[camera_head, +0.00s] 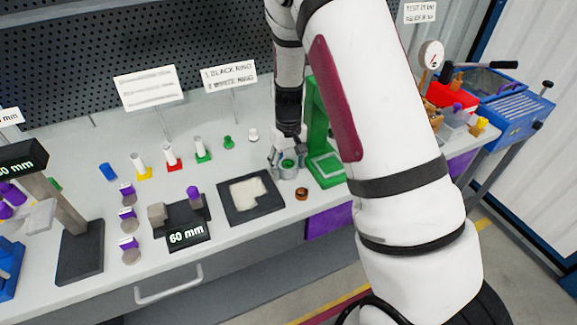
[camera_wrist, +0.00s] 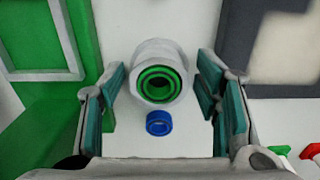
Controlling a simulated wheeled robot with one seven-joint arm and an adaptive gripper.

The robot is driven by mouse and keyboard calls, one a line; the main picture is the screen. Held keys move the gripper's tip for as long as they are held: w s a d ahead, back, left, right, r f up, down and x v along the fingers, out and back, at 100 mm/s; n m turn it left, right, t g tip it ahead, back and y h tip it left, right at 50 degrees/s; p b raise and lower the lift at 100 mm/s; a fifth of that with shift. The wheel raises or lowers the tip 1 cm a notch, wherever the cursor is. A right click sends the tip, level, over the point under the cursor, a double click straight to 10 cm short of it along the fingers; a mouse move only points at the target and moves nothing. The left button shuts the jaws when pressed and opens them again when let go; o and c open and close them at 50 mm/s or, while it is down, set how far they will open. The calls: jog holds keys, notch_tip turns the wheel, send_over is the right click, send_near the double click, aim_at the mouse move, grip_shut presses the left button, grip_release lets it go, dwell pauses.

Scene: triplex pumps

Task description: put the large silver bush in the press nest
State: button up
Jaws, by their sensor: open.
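A silver-white round bush (camera_wrist: 160,70) with green rings inside its bore stands in the wrist view between my gripper's fingers. In the head view it shows as a pale cylinder with a green top (camera_head: 288,171), partly hidden by the fingers. My gripper (camera_wrist: 160,92) is open, with teal pads on both sides of the bush and gaps visible. In the head view my gripper (camera_head: 287,155) points down over the bench. The green press (camera_head: 316,125) stands just right of it, with a pale-outlined square on its base (camera_head: 328,168); my arm partly covers it. I cannot make out the nest's inside.
A small blue ring (camera_wrist: 158,123) lies close to the bush in the wrist view. A copper-brown ring (camera_head: 301,193) sits on the bench in front of my gripper. A black tray with a pale cut-out (camera_head: 232,211) lies to the left. Several coloured pegs stand farther left.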

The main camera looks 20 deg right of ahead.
notch_tip(320, 180, up, 11)
jog(key=s+a+r+t, duration=0.2)
jog(key=s+a+r, duration=0.2)
jog(key=s+r, duration=0.85)
jog(key=s+r+t, duration=0.1)
jog(key=s+r, duration=0.1)
jog(key=s, duration=0.5)
jog(key=s+a+r+t, duration=0.1)
jog(key=s+r, duration=0.2)
jog(key=s, duration=0.4)
jog(key=shift+a+r+t+b, duration=0.15)
jog(key=shift+a+t+b, duration=0.1)
jog(key=shift+t+b, duration=0.05)
jog(key=shift+o, duration=0.5)
jog(key=shift+s, duration=0.45)
